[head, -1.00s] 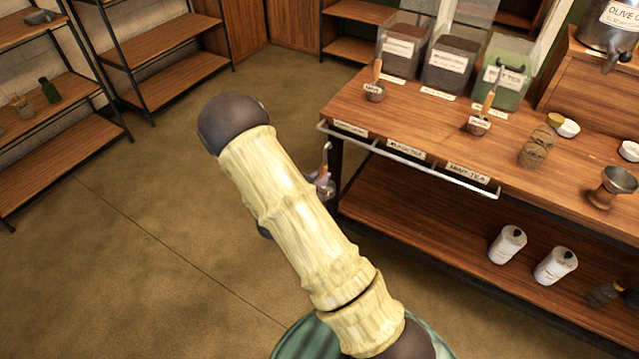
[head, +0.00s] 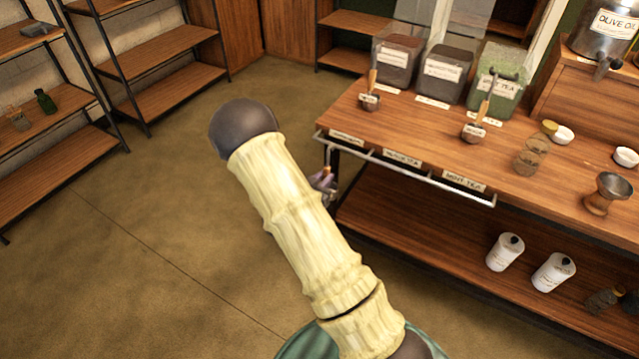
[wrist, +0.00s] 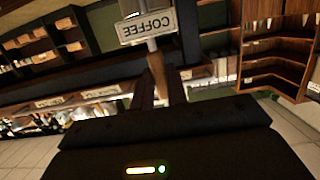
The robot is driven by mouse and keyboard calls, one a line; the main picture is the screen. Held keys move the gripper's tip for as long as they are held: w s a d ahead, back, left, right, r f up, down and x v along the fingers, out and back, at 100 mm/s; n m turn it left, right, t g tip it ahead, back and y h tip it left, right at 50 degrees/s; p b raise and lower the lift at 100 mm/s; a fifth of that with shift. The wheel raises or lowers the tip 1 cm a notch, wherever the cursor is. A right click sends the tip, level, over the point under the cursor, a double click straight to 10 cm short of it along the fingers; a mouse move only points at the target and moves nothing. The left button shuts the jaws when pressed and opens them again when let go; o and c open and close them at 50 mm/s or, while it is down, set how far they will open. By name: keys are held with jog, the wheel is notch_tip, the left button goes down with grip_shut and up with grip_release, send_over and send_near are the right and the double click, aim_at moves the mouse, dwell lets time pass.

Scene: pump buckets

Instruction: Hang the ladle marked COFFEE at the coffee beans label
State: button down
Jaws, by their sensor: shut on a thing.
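My gripper (head: 322,184) is shut on the wooden handle of the COFFEE ladle (wrist: 157,68). In the wrist view, the ladle's white COFFEE tag (wrist: 146,25) reads upside down, just beyond the fingers. A metal rail (head: 400,175) runs along the counter's front edge. Its labels read, left to right, one too small to read (head: 347,137), one ending in TEA (head: 402,158), and MINT TEA (head: 464,181).
Two other ladles (head: 370,98) (head: 476,130) stand on the counter (head: 425,120) before several bins. White canisters (head: 505,252) stand on the lower shelf. The floor at left is open.

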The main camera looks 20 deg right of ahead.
jog(key=shift+w+d+f+b, duration=0.4)
jog(key=shift+w+d+f, duration=0.15)
jog(key=shift+d, duration=0.15)
jog(key=shift+w+d+f+b, duration=0.4)
jog(key=shift+w+d, duration=0.2)
jog(key=shift+d, duration=0.15)
jog(key=shift+w+d+f+b, duration=0.4)
jog(key=shift+w+d+f, duration=0.15)
jog(key=shift+d, duration=0.15)
jog(key=shift+r, duration=0.1)
jog(key=c, duration=1.3)
grip_release()
jog(key=p+v, duration=0.1)
jog(key=v, duration=1.6)
jog(key=shift+s+a+r, duration=0.1)
jog(key=shift+a, duration=0.1)
